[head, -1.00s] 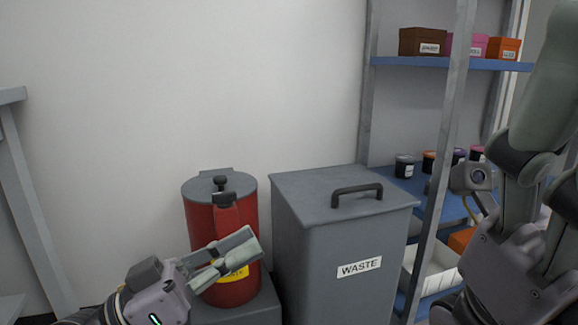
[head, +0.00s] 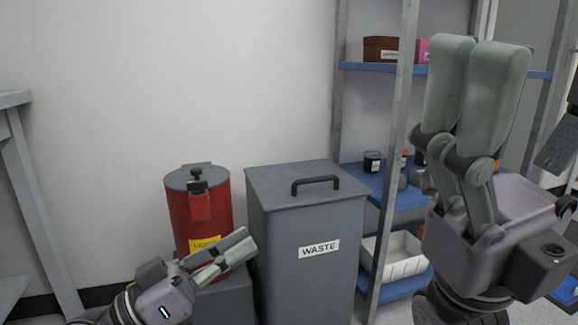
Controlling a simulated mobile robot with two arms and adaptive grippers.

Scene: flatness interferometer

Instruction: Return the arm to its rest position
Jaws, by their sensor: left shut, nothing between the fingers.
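My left gripper (head: 246,243) is at the lower left, pointing right and a little upward. Its two grey fingers are together with nothing between them. It is in front of the lower part of a red canister (head: 212,220) with a grey lid and partly covers the canister's yellow label. I cannot tell whether the fingers touch the canister. My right gripper (head: 474,50) is large and near at the right, its fingers pointing up side by side. I see nothing held in it, but its angle hides whether a gap lies between the fingers.
A grey waste bin (head: 270,230) with a black handle stands right of the canister. Behind my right gripper is a shelf rack (head: 405,130) with small boxes, jars and a white tray (head: 408,255). A grey frame (head: 28,190) stands at the left. The wall above the bin is clear.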

